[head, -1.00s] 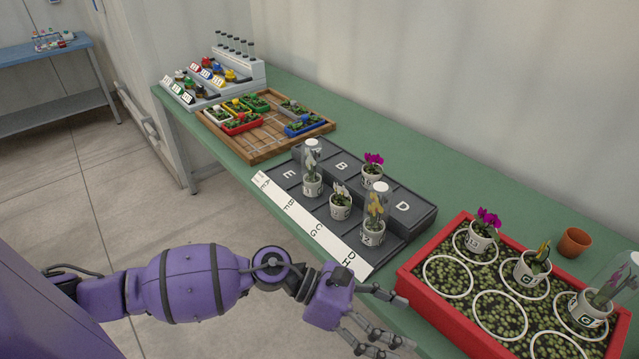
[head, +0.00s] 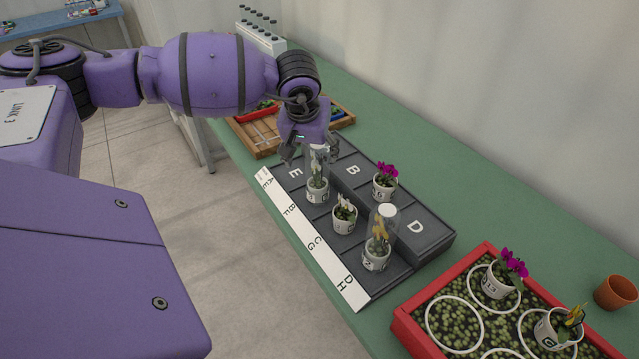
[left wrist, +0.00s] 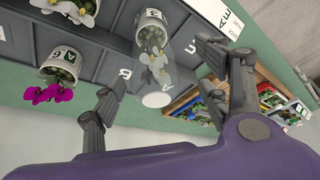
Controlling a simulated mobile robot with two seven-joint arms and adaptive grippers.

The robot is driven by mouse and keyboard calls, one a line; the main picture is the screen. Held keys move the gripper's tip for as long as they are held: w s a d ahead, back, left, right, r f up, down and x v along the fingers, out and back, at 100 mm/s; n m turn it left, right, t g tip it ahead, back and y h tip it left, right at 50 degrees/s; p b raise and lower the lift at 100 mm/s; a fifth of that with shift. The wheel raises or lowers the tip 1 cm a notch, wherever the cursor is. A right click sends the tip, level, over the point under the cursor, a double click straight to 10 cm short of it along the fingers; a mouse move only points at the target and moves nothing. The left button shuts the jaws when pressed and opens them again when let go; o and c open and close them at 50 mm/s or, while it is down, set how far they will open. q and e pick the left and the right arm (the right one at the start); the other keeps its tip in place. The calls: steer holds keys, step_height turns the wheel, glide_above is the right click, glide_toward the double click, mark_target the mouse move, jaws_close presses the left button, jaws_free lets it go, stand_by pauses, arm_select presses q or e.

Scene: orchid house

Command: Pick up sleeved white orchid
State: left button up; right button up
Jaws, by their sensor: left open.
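The sleeved white orchid (head: 317,188) stands upright in a white pot on the dark lettered stand (head: 432,238), at its far left part. A clear sleeve surrounds its bloom. My left gripper (head: 316,150) is open above it, its fingers around or beside the sleeve's top. In the left wrist view the sleeved white orchid (left wrist: 152,52) lies between the open fingers, its white sleeve cap toward me; contact is not visible. An unsleeved white orchid (head: 345,214) and a sleeved yellow orchid (head: 378,245) stand nearer. My right gripper is not in view.
A magenta orchid (head: 385,181) stands just right of the sleeved white one. A red tray (head: 402,322) with potted orchids and a terracotta pot (head: 615,292) are at right. A wooden tray (head: 262,147) lies behind my left arm.

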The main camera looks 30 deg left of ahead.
mark_target(318, 173)
arm_select(q)
steer(key=x, duration=0.5)
steer(key=shift+w+d+r+p, duration=0.1)
steer(key=shift+w+d+p, duration=0.2)
steer(key=shift+d, duration=0.15)
steer(key=shift+f, duration=0.3)
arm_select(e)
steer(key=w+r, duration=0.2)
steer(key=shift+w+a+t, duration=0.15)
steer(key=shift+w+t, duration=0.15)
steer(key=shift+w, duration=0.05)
arm_select(q)
steer(key=shift+c, duration=0.3)
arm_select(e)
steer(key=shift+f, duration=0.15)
